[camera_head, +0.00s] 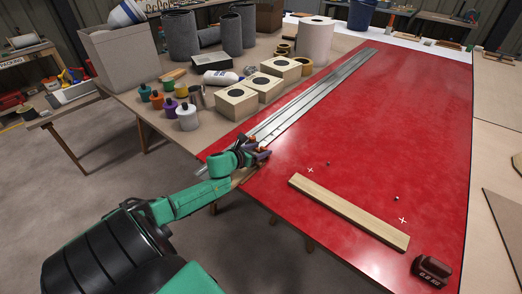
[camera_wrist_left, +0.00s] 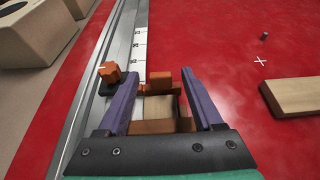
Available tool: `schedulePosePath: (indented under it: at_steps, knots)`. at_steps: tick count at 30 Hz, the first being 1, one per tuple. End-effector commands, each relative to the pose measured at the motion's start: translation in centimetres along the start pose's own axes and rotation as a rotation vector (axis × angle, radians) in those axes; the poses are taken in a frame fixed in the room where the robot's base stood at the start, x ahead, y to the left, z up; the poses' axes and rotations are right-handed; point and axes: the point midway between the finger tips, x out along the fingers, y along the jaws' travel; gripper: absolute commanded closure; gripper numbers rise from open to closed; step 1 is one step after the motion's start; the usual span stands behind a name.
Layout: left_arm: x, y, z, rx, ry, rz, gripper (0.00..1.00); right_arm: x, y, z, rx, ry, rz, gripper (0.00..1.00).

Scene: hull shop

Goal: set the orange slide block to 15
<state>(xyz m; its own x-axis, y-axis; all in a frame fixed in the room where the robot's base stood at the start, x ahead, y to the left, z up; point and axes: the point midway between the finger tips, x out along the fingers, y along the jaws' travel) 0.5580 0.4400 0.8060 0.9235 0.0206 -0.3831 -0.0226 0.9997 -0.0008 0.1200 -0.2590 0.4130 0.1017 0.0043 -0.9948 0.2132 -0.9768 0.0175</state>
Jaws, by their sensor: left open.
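The slide block shows orange parts between and just past the fingers of my left gripper (camera_wrist_left: 162,84) in the left wrist view. An orange knob (camera_wrist_left: 109,73) on a dark base sits left of the left finger, on the metal rail (camera_wrist_left: 112,50). A white scale strip (camera_wrist_left: 139,40) with dark marks runs along the rail; its numbers are too small to read. My left gripper also shows in the head view (camera_head: 262,152) at the rail's near end. Its purple fingers are apart. My right gripper is not in view.
The rail lies along the left side of the red tabletop (camera_head: 400,120). A wooden plank (camera_head: 345,210) and a dark block (camera_head: 431,270) lie to the right. Pale boxes (camera_head: 237,103), small bottles (camera_head: 187,117) and rolls crowd the bench at left. The red middle is mostly clear.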

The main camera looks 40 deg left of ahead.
Motion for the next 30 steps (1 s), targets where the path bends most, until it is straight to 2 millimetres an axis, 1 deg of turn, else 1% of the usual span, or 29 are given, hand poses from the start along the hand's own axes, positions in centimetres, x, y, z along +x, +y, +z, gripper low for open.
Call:
schedulePosePath:
  at_steps: [3, 10, 11, 12, 14, 15, 16, 30]
  knots:
    - [0.72, -0.02, 0.10, 0.001, -0.002, 0.000, 0.32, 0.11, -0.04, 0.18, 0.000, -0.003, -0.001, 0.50]
    - [0.77, -0.02, 0.07, 0.001, -0.001, -0.001, 0.32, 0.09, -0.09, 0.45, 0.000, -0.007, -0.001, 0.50]
    - [0.76, -0.02, 0.08, 0.001, -0.001, -0.001, 0.44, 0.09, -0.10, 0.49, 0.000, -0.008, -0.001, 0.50]
    - [0.76, -0.02, 0.08, 0.001, -0.001, -0.001, 0.59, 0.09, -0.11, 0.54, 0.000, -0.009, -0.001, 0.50]
    - [0.76, -0.02, 0.08, 0.001, -0.001, -0.001, 0.82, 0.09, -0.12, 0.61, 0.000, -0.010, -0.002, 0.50]
    - [0.75, -0.02, 0.08, 0.001, -0.001, -0.001, 0.98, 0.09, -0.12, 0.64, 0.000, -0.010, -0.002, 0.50]
    - [0.75, -0.02, 0.08, 0.001, -0.001, -0.001, 1.00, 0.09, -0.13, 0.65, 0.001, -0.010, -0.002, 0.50]
    - [0.74, -0.02, 0.09, 0.001, -0.001, 0.000, 1.00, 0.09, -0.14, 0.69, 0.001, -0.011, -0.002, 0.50]
